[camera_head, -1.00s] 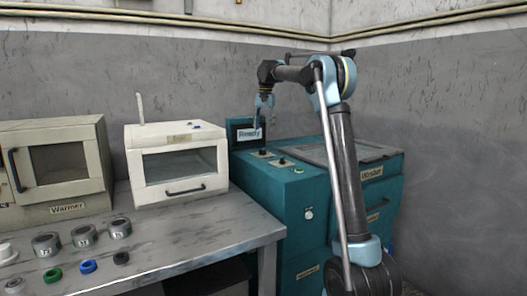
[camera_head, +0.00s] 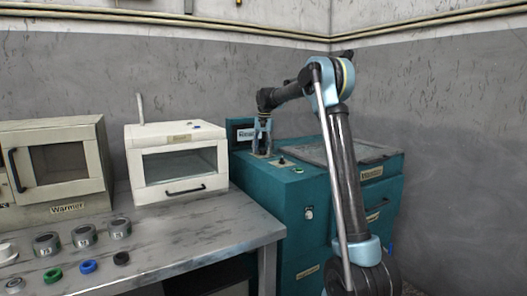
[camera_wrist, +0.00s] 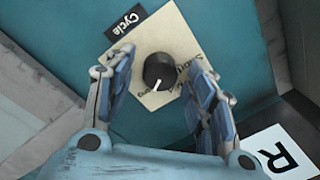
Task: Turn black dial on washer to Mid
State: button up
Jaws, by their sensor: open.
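The teal washer (camera_head: 270,190) stands in the corner, right of the bench. In the wrist view a black dial (camera_wrist: 159,68) with a white pointer mark sits on a cream plate (camera_wrist: 168,28) beside a black "Cycle" label (camera_wrist: 126,23). The pointer faces down and slightly left in the picture; the plate's setting words are partly hidden and unreadable. My gripper (camera_wrist: 163,85) is open, with one blue finger on each side of the dial and gaps between. In the head view my gripper (camera_head: 262,148) points down at the washer top, hiding the dial there.
A second dark knob (camera_head: 282,161) is on the washer top, right of my gripper. The display screen (camera_head: 245,133) stands behind. A white box with a glass front (camera_head: 180,165) and the Warmer (camera_head: 60,170) are left, on the bench (camera_head: 200,240). Several metal parts sit there.

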jog(key=c, duration=1.1)
jog(key=shift+o, duration=0.2)
jog(key=shift+d, duration=0.15)
jog(key=shift+n, duration=0.4)
jog(key=n, duration=0.4)
jog(key=shift+n, duration=0.3)
jog(key=n, duration=0.6)
jog(key=shift+w+g, duration=0.1)
jog(key=shift+g, duration=0.2)
jog(key=shift+n, duration=0.3)
